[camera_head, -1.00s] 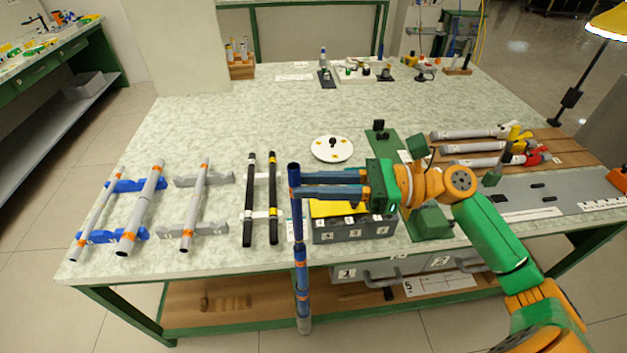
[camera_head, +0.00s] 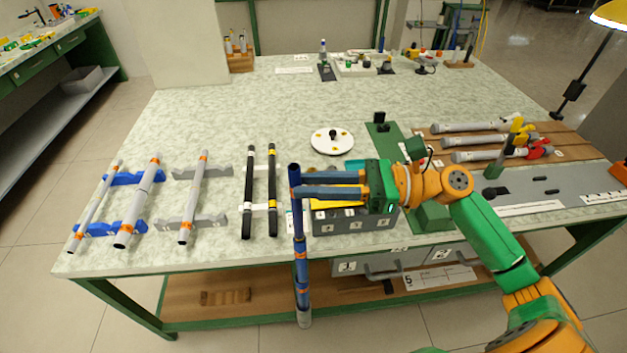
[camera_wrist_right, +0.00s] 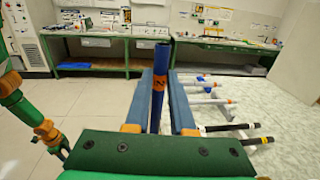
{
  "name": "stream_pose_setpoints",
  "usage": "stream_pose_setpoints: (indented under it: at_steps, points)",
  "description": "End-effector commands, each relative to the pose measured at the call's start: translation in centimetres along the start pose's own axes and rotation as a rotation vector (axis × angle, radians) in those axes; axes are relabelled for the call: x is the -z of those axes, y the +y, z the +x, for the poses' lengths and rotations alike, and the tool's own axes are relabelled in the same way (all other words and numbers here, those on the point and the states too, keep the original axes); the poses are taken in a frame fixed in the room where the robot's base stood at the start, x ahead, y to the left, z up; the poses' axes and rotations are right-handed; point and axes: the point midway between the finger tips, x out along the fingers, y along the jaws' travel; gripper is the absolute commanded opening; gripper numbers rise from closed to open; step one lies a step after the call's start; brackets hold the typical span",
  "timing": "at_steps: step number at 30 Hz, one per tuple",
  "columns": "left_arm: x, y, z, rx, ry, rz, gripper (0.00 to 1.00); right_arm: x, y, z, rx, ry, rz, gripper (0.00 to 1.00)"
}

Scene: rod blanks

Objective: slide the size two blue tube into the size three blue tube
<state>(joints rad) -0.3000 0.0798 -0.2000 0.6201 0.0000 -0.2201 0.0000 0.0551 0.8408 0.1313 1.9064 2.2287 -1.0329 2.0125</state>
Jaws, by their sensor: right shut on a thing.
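My right gripper (camera_head: 330,184) is shut on a dark blue tube (camera_head: 296,212), held upright at the table's front edge. In the right wrist view the blue tube (camera_wrist_right: 161,75), with an orange band, stands between the two fingers. Size marks are too small to read. My left gripper is not in view.
Grey tubes (camera_head: 194,198) lie on blue and grey holders at the left. Two black tubes (camera_head: 249,190) lie beside them. A white disc (camera_head: 332,141) lies further back. The table's middle (camera_head: 250,105) is clear.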

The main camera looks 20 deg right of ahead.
Motion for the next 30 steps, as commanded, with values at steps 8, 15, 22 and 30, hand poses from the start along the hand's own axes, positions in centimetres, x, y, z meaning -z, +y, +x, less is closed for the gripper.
stream_pose_setpoints:
  at_steps: [8, 15, 22, 30]
  points:
    - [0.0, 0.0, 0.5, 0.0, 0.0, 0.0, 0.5, 0.8, 0.0, 0.0, 0.0, 0.0, 0.0, 0.0]
    - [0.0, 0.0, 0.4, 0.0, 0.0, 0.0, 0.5, 0.7, 0.0, 0.0, 0.0, 0.0, 0.0, 0.57]
    - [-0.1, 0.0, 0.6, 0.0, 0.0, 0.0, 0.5, 0.8, 0.0, -0.2, 0.001, 0.001, 0.0, 0.57]
    - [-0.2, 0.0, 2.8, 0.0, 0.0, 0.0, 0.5, 1.2, -0.1, -5.5, 0.003, 0.002, 0.001, 0.57]
